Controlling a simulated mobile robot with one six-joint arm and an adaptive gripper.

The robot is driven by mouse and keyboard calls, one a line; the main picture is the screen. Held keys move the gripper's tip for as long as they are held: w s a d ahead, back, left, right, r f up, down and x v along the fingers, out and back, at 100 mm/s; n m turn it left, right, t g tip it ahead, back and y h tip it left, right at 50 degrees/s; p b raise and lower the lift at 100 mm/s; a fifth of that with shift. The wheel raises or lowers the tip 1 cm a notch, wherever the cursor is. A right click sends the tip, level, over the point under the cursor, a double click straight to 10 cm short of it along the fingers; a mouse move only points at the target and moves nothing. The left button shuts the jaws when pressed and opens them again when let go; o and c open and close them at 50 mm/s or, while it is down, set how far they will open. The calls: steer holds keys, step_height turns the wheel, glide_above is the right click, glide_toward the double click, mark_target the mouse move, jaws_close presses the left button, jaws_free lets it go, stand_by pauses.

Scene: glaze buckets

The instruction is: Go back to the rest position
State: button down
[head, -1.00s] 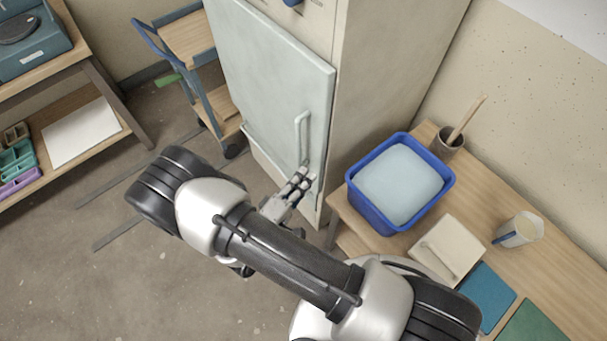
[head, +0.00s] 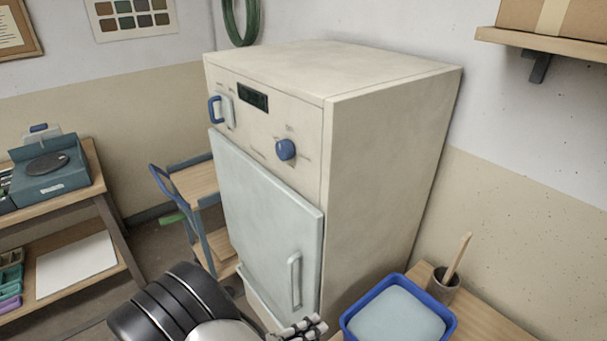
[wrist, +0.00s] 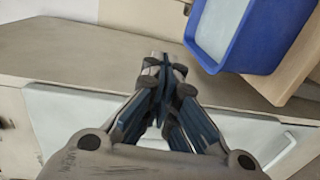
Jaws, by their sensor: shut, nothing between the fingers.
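My gripper (head: 312,326) is at the bottom edge of the head view, in front of the lower part of the pale cabinet door (head: 262,222) and just below its vertical handle (head: 295,281). I cannot tell whether it touches the door. In the wrist view the fingers of my gripper (wrist: 164,62) meet at the tips with nothing between them. The pale door (wrist: 60,105) also shows in that view, behind the fingers. Most of my arm is cut off below the head view.
A blue bucket (head: 346,320) with pale contents stands on a wooden table (head: 480,318) at right, by a brush pot (head: 443,286). It also shows in the wrist view (wrist: 262,62). A blue cart (head: 196,225) stands left of the cabinet (head: 385,170). A shelf bench (head: 85,195) is at far left.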

steer(key=s+d+r+m+g+y, duration=0.4)
steer(key=s+d+r+m+g, duration=0.3)
steer(key=d+r+g, duration=0.5)
steer(key=s+r+t+y, duration=0.6)
steer(key=s+r+y, duration=0.3)
steer(key=r, duration=0.1)
steer(key=shift+r+m+t, duration=0.3)
steer(key=shift+r+m, duration=0.05)
steer(key=shift+m, duration=0.05)
